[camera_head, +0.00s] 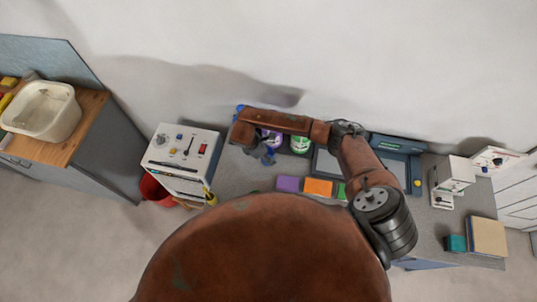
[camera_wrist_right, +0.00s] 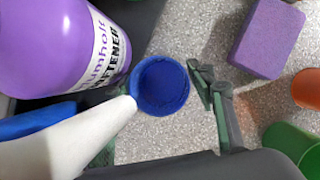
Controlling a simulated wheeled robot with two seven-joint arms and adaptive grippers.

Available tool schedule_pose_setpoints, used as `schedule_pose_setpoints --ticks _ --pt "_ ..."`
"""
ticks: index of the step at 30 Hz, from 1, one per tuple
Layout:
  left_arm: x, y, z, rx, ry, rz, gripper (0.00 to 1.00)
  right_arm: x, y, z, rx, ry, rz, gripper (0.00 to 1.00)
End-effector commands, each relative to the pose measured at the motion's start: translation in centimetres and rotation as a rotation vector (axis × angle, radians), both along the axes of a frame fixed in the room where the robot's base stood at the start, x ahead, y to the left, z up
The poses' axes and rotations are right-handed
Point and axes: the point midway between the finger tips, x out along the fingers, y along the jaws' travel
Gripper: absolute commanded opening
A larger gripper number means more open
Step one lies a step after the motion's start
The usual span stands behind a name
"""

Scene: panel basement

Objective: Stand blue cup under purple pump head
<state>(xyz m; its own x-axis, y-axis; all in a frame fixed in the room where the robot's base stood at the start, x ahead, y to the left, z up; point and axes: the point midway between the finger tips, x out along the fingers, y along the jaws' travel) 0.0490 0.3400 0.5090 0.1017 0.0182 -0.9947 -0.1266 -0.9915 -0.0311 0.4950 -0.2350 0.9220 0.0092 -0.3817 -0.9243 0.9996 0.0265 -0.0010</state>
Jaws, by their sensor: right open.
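The blue cup (camera_wrist_right: 163,85) stands upright on the speckled counter, seen from above into its open mouth. A purple bottle (camera_wrist_right: 62,45) with a softener label stands beside it at upper left. A white spout (camera_wrist_right: 75,145) crosses the lower left of the wrist view, its tip overlapping the cup's left rim; its height above the cup is unclear. My right gripper (camera_wrist_right: 160,98) is open, fingers on either side of the cup. The right finger is apart from the cup; the left finger is mostly hidden. In the head view my right gripper (camera_head: 266,155) is near the purple bottle (camera_head: 271,138). My left gripper is out of view.
A purple block (camera_wrist_right: 267,38), an orange item (camera_wrist_right: 307,88) and a green item (camera_wrist_right: 292,145) lie to the cup's right. A green bottle (camera_head: 300,143) stands behind. A white control box (camera_head: 183,155) is left of the counter.

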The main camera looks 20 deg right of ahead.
Motion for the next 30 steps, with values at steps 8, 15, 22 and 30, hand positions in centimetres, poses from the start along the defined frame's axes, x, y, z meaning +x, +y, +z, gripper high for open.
schedule_pose_setpoints --ticks 8,15,22,30 --pt "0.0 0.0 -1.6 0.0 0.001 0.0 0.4 0.1 2.1 4.8 0.001 -0.005 0.004 0.51" --pt "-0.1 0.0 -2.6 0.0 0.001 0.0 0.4 0.0 3.7 8.8 0.0 -0.003 0.002 0.51" --pt "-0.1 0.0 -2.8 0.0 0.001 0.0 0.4 -0.1 4.3 10.4 0.0 -0.002 0.001 0.51" --pt "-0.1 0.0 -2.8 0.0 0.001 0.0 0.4 -0.1 4.4 10.5 0.0 -0.001 0.002 0.51"
